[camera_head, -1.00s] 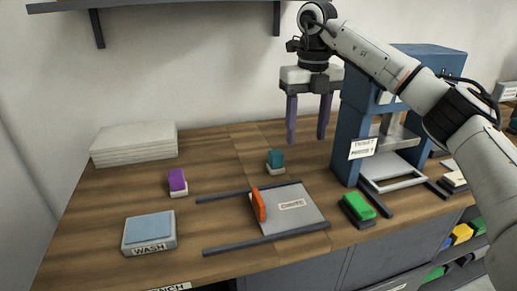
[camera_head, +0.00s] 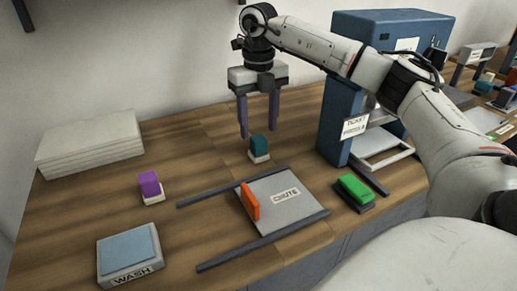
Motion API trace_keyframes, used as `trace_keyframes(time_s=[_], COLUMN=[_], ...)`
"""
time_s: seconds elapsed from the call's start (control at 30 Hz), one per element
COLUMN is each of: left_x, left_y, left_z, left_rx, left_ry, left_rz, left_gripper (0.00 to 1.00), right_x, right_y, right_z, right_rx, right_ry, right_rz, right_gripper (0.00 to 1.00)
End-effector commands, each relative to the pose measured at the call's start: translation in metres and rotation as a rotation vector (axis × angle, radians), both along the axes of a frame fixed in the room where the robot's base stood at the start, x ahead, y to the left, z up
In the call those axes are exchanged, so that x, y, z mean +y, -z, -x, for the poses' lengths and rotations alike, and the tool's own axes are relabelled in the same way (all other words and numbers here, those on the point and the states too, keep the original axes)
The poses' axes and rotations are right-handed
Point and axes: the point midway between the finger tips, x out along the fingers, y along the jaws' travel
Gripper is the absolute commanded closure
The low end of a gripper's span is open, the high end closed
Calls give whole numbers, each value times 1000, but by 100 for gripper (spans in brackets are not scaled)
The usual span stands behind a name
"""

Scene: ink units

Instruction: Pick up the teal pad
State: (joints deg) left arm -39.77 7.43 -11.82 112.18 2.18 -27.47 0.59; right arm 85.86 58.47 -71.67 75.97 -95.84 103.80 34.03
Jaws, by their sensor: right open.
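The teal pad (camera_head: 259,145) is a small upright block on a white base (camera_head: 259,157), standing on the wooden bench behind the chute plate. My right gripper (camera_head: 259,132) hangs above it, pointing down, with its two purple fingers apart and nothing between them. The fingertips look just above or behind the pad; the exact depth is hard to tell. My left gripper is not in view.
A purple pad (camera_head: 149,184) stands to the left. The WASH block (camera_head: 130,255) is at front left. The chute plate (camera_head: 290,215) holds an orange piece (camera_head: 250,201) between dark rails. A green pad (camera_head: 355,188) and the blue press (camera_head: 337,110) are right. White sheets (camera_head: 90,142) lie back left.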

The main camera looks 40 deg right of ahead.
Motion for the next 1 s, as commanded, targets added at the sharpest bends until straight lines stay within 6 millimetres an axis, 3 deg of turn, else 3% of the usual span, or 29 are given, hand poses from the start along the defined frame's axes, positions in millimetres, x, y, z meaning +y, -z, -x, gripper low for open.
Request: trace_keyframes(time_s=[0.2,0.47,0.77,1.0], left_x=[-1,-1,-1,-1], left_y=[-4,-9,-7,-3], left_z=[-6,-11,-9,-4], left_rx=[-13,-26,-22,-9], left_ry=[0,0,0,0], left_rz=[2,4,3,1], left_gripper=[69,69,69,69], right_x=[0,0,0,1], right_y=[27,29,29,28], right_z=[2,2,2,2], right_rx=[1,0,0,0], right_ry=[1,1,1,0], right_rz=[1,0,0,0], right_gripper=[48,48,99,100])
